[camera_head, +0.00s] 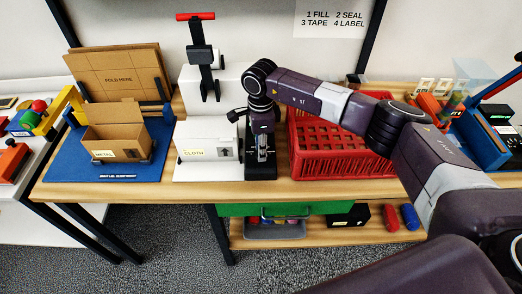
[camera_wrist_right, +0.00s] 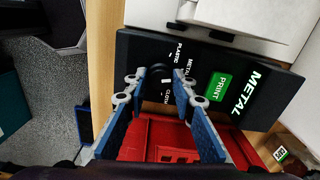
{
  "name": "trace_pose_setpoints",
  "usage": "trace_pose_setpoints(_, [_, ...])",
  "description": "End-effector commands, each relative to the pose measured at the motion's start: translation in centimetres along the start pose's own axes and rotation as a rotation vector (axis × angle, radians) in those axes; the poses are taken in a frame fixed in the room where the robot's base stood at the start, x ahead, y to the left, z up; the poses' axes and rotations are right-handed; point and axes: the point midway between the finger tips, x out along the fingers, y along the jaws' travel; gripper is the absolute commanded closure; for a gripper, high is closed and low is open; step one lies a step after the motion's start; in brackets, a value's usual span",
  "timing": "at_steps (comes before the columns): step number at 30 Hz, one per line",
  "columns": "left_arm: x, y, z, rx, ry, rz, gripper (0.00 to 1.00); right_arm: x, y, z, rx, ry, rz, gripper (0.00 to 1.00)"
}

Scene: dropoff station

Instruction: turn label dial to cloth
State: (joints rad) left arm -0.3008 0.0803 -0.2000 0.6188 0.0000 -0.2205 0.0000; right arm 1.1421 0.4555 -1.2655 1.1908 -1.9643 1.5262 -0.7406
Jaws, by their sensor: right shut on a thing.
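The label machine (camera_head: 261,172) is a black unit on the bench, between a white press and a red crate. In the right wrist view its black face (camera_wrist_right: 240,65) shows a green PRINT button (camera_wrist_right: 218,87) and a large word METAL. Small words METAL, PLASTIC and CLOTH stand around the dark label dial (camera_wrist_right: 159,88). My right gripper (camera_head: 262,140) comes down over the machine, and its blue-padded fingers (camera_wrist_right: 160,82) are shut on the dial. The dial is mostly hidden between them, so its pointer cannot be read. My left gripper is out of view.
The red crate (camera_head: 335,165) stands close right of the machine, under my right arm. A white box marked CLOTH (camera_head: 200,141) sits at the white press (camera_head: 182,100). A cardboard box marked METAL (camera_head: 115,135) sits on a blue base (camera_head: 75,172) at the left.

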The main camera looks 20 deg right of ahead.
Motion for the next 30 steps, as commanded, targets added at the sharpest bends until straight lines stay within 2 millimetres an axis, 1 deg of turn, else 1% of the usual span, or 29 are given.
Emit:
trace_pose_setpoints(1, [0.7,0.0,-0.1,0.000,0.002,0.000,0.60,0.2,-0.1,0.1,0.038,-0.003,-0.005,1.00])
trace_pose_setpoints(9, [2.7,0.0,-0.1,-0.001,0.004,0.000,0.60,0.2,-0.2,0.1,0.288,-0.004,-0.005,1.00])
trace_pose_setpoints(30, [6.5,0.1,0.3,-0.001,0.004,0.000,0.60,0.0,-0.2,0.1,0.954,-0.007,-0.005,1.00])
